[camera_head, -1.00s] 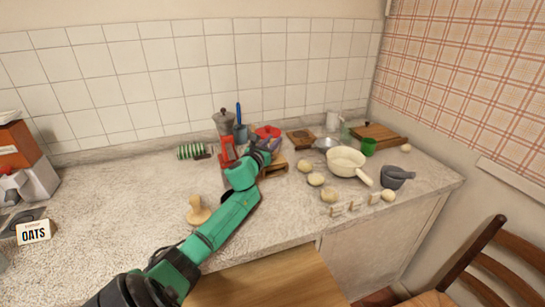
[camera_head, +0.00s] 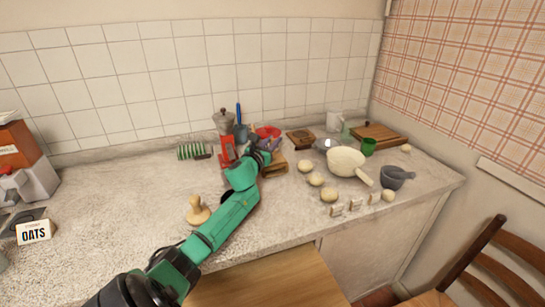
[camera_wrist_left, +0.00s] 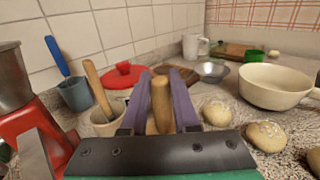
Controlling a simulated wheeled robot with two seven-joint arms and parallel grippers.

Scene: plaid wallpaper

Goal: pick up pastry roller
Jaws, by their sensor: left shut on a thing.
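A light-brown wooden rod with a rounded end, which I take for the pastry roller (camera_wrist_left: 161,103), stands between the two purple fingers of my left gripper (camera_wrist_left: 161,90) in the left wrist view. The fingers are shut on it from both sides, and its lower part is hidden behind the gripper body. In the head view my left gripper (camera_head: 268,144) is over the back middle of the counter; its own hand and fingers hide the roller there. My right gripper is not in view.
Dough balls (camera_head: 316,179), a cream pan (camera_head: 346,161) and a grey mortar (camera_head: 395,178) stand right. A wooden knobbed tool (camera_head: 198,211) sits on the open counter.

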